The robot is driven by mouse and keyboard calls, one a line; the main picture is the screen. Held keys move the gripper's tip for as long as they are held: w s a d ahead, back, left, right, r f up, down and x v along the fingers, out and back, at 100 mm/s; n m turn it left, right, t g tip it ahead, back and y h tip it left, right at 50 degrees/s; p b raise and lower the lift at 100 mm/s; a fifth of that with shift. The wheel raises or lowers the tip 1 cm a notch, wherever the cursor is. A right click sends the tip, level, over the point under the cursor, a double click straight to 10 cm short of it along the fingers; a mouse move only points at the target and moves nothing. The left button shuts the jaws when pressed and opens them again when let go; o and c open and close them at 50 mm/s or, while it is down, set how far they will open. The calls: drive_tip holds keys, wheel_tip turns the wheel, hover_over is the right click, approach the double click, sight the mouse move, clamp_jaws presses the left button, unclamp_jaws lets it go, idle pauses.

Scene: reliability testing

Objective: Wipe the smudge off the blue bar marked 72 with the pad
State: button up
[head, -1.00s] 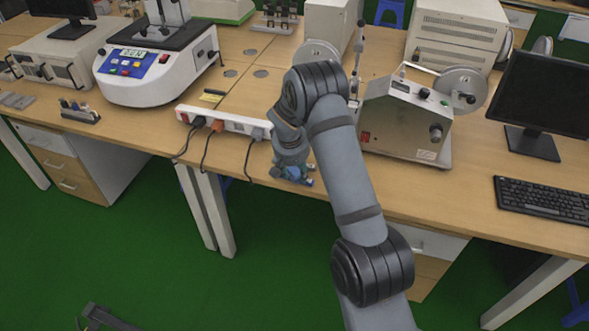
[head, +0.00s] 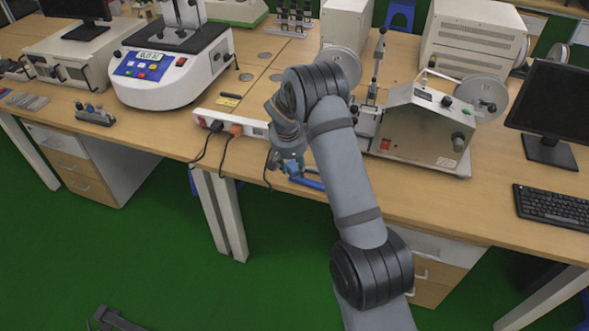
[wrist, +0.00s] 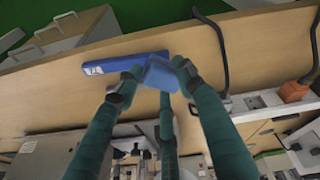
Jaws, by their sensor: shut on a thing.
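The blue bar (wrist: 115,64) lies near the table's front edge. In the wrist view its left end carries a white label, too small to read; its right end passes behind the pad. In the head view the blue bar (head: 307,182) shows just right of my gripper (head: 288,166). My gripper (wrist: 157,71), with dark green fingers, is shut on a light blue pad (wrist: 160,78). The pad overlaps the bar's right part in the wrist view; I cannot tell if they touch. I cannot make out the smudge.
A white power strip (head: 252,128) with plugs and hanging cables lies left of my gripper. A metal machine with reels (head: 420,130) stands to the right. A white tester (head: 170,72) stands at the back left. Some table edge around the bar is bare.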

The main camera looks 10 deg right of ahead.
drive_tip(key=shift+s+d+r, duration=0.15)
drive_tip(key=shift+r, duration=0.5)
wheel_tip(320, 180, up, 2)
drive_tip(key=shift+r+p, duration=0.1)
drive_tip(key=shift+p, duration=0.85)
drive_tip(key=shift+r+p, duration=0.7)
drive_tip(key=shift+r, duration=0.35)
